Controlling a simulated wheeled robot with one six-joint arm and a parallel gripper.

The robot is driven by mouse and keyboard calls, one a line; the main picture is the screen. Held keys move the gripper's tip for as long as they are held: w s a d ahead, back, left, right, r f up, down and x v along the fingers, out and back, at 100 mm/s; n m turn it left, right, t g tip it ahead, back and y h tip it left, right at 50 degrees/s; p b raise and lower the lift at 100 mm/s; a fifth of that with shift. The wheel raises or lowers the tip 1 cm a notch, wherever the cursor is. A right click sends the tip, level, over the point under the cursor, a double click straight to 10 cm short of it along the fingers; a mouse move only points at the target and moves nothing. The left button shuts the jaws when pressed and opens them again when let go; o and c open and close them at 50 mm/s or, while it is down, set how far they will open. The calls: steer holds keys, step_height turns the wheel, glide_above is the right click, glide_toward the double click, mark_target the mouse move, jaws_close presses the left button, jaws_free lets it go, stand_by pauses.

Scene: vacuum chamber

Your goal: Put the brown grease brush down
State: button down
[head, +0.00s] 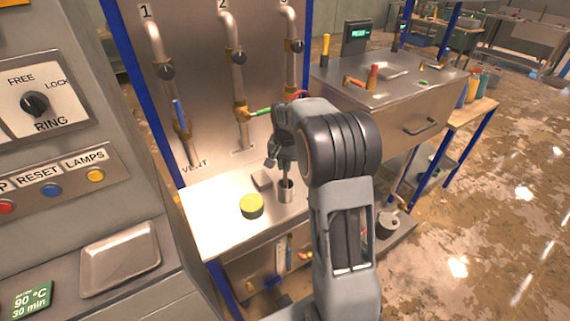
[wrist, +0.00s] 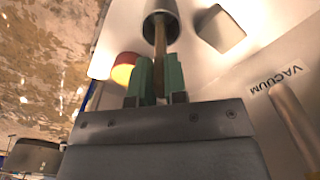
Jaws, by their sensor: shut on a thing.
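The brown grease brush (wrist: 160,48) is between the green fingers of my gripper (wrist: 157,80) in the wrist view. My gripper is shut on its brown handle. The far end of the brush runs into the mouth of a grey metal cup (wrist: 160,8), so that end is hidden. In the head view my gripper (head: 283,157) is above the same cup (head: 286,192), which stands on the pale bench top (head: 210,222). I cannot tell whether the brush touches the cup's bottom.
A yellow-topped round tin (head: 251,206) stands left of the cup, and a small grey block (head: 262,179) is behind it. Pipes with valves (head: 238,75) rise at the back panel. A steel cart (head: 390,85) with tools stands to the right. The bench's left part is clear.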

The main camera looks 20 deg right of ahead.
steer(key=c, duration=1.1)
jaws_free()
steer(key=shift+c, duration=0.2)
step_height(320, 180, up, 10)
steer(key=shift+w+r, duration=0.1)
steer(key=shift+r, duration=0.1)
steer(key=s+a+r+n+t, duration=0.25)
steer(key=s+a, duration=0.35)
steer(key=s, duration=0.4)
steer(key=s+a+f+n+t, duration=0.1)
steer(key=s+a+f+n, duration=0.1)
steer(key=s, duration=0.3)
steer(key=s+a+f+n+t, duration=0.1)
steer(key=s+a+f+n, duration=0.1)
steer(key=s, duration=0.4)
steer(key=shift+s+f+n, duration=0.3)
steer(key=shift+f+n, duration=0.25)
steer(key=shift+f, duration=0.35)
